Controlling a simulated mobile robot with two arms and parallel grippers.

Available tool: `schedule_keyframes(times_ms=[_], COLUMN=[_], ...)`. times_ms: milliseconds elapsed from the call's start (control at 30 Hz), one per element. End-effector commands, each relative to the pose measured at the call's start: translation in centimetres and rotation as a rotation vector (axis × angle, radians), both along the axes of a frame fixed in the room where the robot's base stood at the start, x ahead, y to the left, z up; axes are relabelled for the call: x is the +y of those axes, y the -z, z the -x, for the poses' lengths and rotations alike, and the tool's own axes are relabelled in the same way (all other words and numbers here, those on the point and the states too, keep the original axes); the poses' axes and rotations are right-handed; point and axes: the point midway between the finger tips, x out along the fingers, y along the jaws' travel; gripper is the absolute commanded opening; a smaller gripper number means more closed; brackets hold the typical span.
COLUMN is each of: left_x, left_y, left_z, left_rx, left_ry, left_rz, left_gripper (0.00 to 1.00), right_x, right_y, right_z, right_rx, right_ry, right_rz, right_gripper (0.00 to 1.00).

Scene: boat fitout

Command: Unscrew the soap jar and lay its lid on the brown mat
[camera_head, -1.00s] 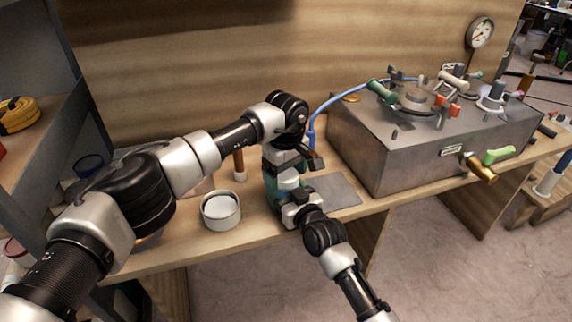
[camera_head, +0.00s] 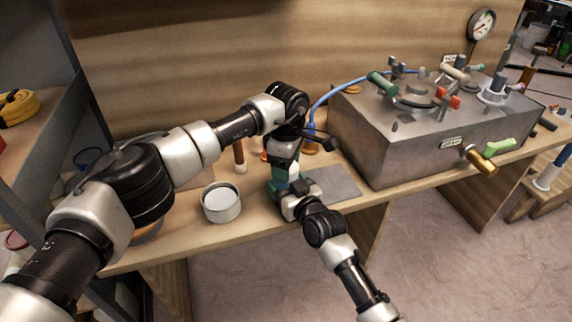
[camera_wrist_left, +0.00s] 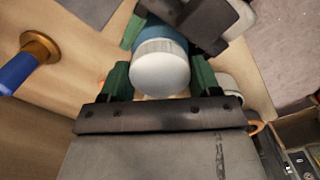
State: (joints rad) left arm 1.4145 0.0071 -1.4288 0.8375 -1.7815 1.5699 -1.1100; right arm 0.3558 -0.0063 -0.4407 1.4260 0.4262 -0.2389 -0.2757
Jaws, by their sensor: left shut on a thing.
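The soap jar has a teal body (camera_wrist_left: 172,32) and a white ribbed lid (camera_wrist_left: 160,68). My left gripper (camera_wrist_left: 160,80) comes from above, with its green fingers on either side of the lid, shut on it. In the head view the left gripper (camera_head: 288,160) is over the bench and the white lid (camera_head: 292,170) shows between the two hands. My right gripper (camera_head: 290,190) comes from the front at the jar body; it seems shut around it, its fingers partly hidden. A brownish flat patch (camera_head: 203,176), perhaps the brown mat, shows partly behind my left arm.
A grey mat (camera_head: 335,184) lies right of the hands. A round white tin (camera_head: 221,203) stands to the left. A brown-handled tool (camera_head: 239,156) stands behind. A blue-handled item with a brass base (camera_wrist_left: 40,47) is close to the left gripper. A metal box (camera_head: 420,130) blocks the right.

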Motion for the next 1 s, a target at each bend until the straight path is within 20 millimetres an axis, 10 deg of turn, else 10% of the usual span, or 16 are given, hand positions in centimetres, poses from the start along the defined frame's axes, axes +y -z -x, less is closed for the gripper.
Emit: schedule_keyframes(times_ms=[367, 400, 567, 1000], left_x=[0.0, 0.0, 0.0, 0.0], left_y=[-0.1, -0.1, 0.0, -1.3], left_z=[0.0, 0.0, 0.0, 0.0], left_rx=[-0.001, -0.001, -0.001, -0.001], left_ry=[-0.089, -0.088, -0.088, -0.086], left_rz=[0.001, 0.001, 0.001, 0.000], left_gripper=[0.34, 0.64, 0.88, 0.88], right_x=[0.0, 0.0, 0.0, 0.0], right_y=[0.1, 0.1, 0.1, 0.1], right_z=[0.0, 0.0, 0.0, 0.0], right_rx=[0.002, 0.002, 0.002, 0.002], right_ry=[0.000, 0.000, 0.000, 0.000], right_rz=[0.001, 0.001, 0.001, 0.001], right_gripper=[0.04, 0.04, 0.04, 0.04])
